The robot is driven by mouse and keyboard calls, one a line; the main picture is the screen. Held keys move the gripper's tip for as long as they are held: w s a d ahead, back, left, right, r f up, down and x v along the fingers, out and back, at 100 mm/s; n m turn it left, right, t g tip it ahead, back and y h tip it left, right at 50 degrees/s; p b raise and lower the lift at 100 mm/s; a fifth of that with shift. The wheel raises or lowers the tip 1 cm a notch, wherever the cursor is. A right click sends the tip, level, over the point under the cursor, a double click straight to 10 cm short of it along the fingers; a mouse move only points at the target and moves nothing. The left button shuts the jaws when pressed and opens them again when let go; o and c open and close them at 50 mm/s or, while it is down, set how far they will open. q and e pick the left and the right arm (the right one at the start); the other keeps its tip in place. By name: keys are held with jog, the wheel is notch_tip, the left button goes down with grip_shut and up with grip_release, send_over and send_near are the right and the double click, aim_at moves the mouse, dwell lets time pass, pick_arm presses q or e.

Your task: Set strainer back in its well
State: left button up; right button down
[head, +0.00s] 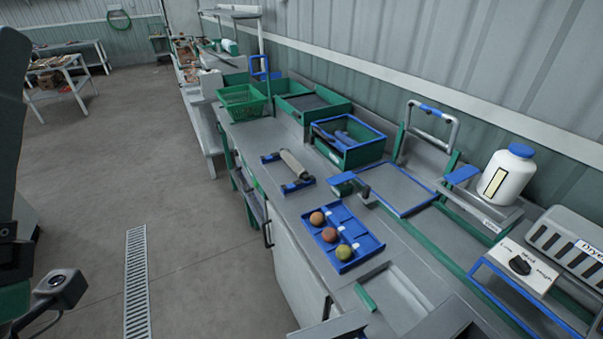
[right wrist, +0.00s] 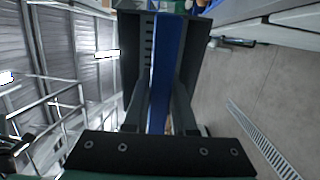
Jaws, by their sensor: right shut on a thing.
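In the right wrist view my right gripper (right wrist: 166,28) is shut on a long blue bar (right wrist: 161,85), which runs lengthwise between its two dark fingers. What the bar belongs to is hidden; I cannot tell whether it is the strainer's handle. I see no clear strainer in the head view. A shallow grey recess (head: 398,296) is in the near bench top, with a green bar (head: 365,297) at its left side; I cannot tell whether it is the strainer's well. My left gripper is not in view; only parts of its arm show at the left edge.
A blue tray (head: 371,247) with three round fruits is on the bench. Behind it are a blue-edged panel (head: 412,207), a blue-rimmed green crate (head: 368,154), a roller (head: 293,164) and a white jar (head: 507,177).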

jog(key=s+d+r+m+g+h, duration=0.1)
jog(key=s+d+r+m+h, duration=0.15)
jog(key=d+h, duration=0.45)
jog(key=s+d+r+m+h, duration=0.2)
jog(key=s+d+m+h, duration=0.15)
jog(key=d, duration=0.85)
jog(key=s+d+r+m+g+h, duration=0.15)
jog(key=d+m+h, duration=0.3)
jog(key=d, duration=0.45)
jog(key=w+a+f+n+y, duration=0.1)
jog(key=w+a+n+y, duration=0.1)
jog(key=a+y, duration=0.3)
jog(key=w+a+f+n+t+y, duration=0.1)
jog(key=a+n+y, duration=0.4)
jog(key=a, duration=0.8)
jog(key=w+a+f+n+t+y, duration=0.1)
jog(key=w+a+f+n+y, duration=0.2)
jog(key=a, duration=0.7)
jog(key=shift+w+f+y+p, duration=0.2)
jog(key=shift+w+y+p, duration=0.1)
jog(key=shift+w+y, duration=0.6)
jog(key=shift+s+d+n+t, duration=0.1)
jog(key=shift+n+t, duration=0.15)
